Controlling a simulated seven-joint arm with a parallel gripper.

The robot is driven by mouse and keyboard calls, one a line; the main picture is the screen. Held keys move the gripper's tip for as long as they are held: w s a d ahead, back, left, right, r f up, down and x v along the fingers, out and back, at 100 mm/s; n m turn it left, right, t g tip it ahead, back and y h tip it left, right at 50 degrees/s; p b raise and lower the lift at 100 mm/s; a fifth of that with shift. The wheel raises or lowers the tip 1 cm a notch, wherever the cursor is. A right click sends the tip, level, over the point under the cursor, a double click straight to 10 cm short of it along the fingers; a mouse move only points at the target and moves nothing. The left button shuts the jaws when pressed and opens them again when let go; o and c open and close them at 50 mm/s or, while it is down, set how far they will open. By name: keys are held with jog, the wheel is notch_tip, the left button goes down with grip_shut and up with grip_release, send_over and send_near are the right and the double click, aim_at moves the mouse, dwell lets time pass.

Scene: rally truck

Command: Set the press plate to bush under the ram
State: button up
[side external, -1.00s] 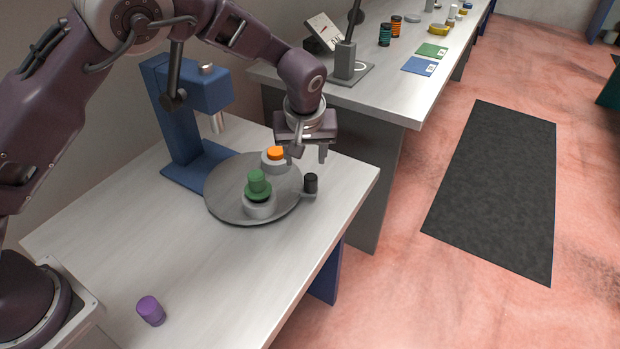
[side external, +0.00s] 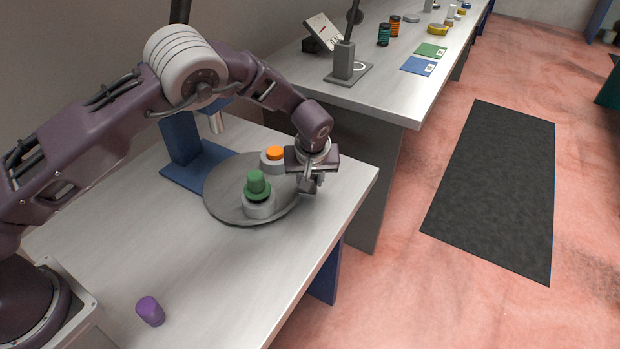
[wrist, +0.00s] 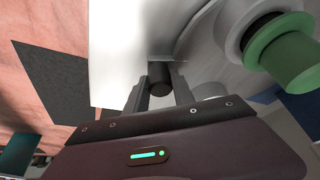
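The round grey press plate (side external: 228,190) lies on the bench. It bears a green bush (side external: 257,182) on a grey seat at its front and an orange piece (side external: 275,153) on another seat at its back right. The ram (side external: 215,123) hangs from the blue press over the plate's back left side. Neither piece appears to be under it. My gripper (side external: 310,187) is lowered at the plate's right rim. In the wrist view, its fingers flank the black knob (wrist: 159,80) of the plate's handle; whether they touch it is unclear. The green bush (wrist: 287,52) shows at right.
The blue press base (side external: 182,172) stands behind the plate, partly hidden by my arm. A second bench (side external: 385,98) with several small items is behind.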

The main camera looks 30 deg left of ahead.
grip_shut()
dwell(1.1)
